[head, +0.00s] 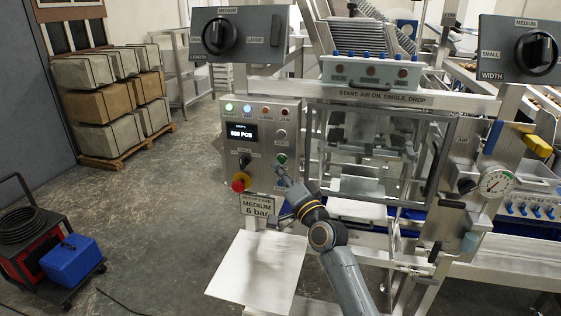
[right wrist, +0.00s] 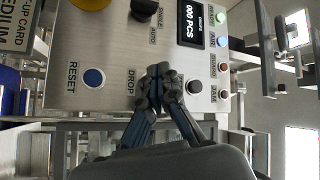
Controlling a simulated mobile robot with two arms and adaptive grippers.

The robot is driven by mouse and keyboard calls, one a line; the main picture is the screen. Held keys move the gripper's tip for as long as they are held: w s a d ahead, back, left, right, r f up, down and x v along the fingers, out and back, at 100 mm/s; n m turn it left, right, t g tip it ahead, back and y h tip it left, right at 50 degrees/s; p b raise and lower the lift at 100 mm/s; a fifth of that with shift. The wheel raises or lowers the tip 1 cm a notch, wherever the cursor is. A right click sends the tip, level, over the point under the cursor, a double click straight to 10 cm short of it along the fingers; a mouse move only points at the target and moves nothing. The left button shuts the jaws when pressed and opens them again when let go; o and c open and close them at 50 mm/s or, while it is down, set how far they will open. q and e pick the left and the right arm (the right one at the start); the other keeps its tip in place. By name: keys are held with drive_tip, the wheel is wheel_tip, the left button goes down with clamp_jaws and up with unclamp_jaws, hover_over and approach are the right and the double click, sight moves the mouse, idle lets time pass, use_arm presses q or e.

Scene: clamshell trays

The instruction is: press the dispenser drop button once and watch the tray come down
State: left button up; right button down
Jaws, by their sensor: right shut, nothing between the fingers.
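The dispenser's control panel (head: 262,150) is a metal box with lights, a display and buttons. A green button (head: 281,159) shows just above my right gripper (head: 281,172) in the head view. In the right wrist view my right gripper (right wrist: 160,72) is shut and empty, its tips at the panel beside the DROP label (right wrist: 131,82). The fingers hide the drop button there, and I cannot tell whether they touch it. A stack of grey trays (head: 372,32) stands in the chute at the top. My left gripper is not in view.
A blue reset button (right wrist: 94,77) and a white button (right wrist: 194,87) flank the gripper. A red emergency stop (head: 240,182) is lower left on the panel. A clear guard (head: 375,150) is to the right. A pale sheet-metal surface (head: 257,272) lies below.

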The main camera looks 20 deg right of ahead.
drive_tip(key=shift+w, duration=0.1)
idle(0.3)
drive_tip(key=shift+w+d, duration=0.25)
drive_tip(key=shift+w, duration=0.05)
